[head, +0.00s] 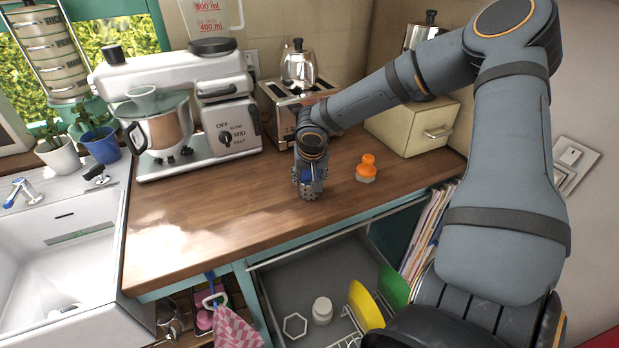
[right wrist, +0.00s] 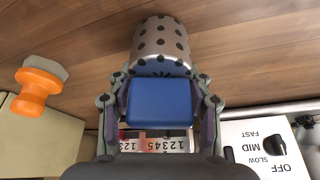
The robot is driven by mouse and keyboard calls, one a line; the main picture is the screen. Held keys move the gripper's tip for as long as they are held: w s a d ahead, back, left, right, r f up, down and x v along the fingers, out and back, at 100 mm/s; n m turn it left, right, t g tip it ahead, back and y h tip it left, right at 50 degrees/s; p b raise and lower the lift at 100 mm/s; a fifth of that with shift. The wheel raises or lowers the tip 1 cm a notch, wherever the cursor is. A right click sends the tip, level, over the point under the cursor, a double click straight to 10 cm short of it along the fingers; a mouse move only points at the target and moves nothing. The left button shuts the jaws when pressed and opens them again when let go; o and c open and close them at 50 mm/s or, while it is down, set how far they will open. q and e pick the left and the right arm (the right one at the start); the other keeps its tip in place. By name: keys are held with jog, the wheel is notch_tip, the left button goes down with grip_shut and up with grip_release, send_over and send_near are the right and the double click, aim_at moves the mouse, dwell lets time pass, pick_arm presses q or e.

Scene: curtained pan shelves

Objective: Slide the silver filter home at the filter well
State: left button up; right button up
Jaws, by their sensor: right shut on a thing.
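The silver filter (right wrist: 162,48) is a metal cylinder with dark dots or holes and a blue block-shaped grip (right wrist: 160,110). My right gripper (head: 309,174) is shut on the blue grip, with one finger on each side in the right wrist view. In the head view the filter (head: 311,189) is over the wooden worktop near the toaster; I cannot tell whether it touches the wood. The open grey bay below the worktop holds a white hexagonal ring (head: 295,325) and a white round piece (head: 322,310). I cannot tell which is the filter well. My left gripper is out of view.
An orange-handled piece (head: 367,168) stands on the worktop (head: 215,210) to the right of the filter. The toaster (head: 283,105) and a stand mixer (head: 180,105) are behind. A rack with yellow and green plates (head: 365,305) is in the bay. The front left worktop is clear.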

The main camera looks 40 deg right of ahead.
jog(key=shift+w+r, duration=0.1)
jog(key=shift+r, duration=0.35)
jog(key=s+a+r+b, duration=0.2)
jog(key=s+r+b, duration=0.1)
jog(key=s+r, duration=0.3)
jog(key=s+a+r+b, duration=0.2)
jog(key=s+r+b, duration=0.2)
jog(key=s+r, duration=0.2)
jog(key=shift+s+a, duration=0.35)
jog(key=shift+s, duration=0.3)
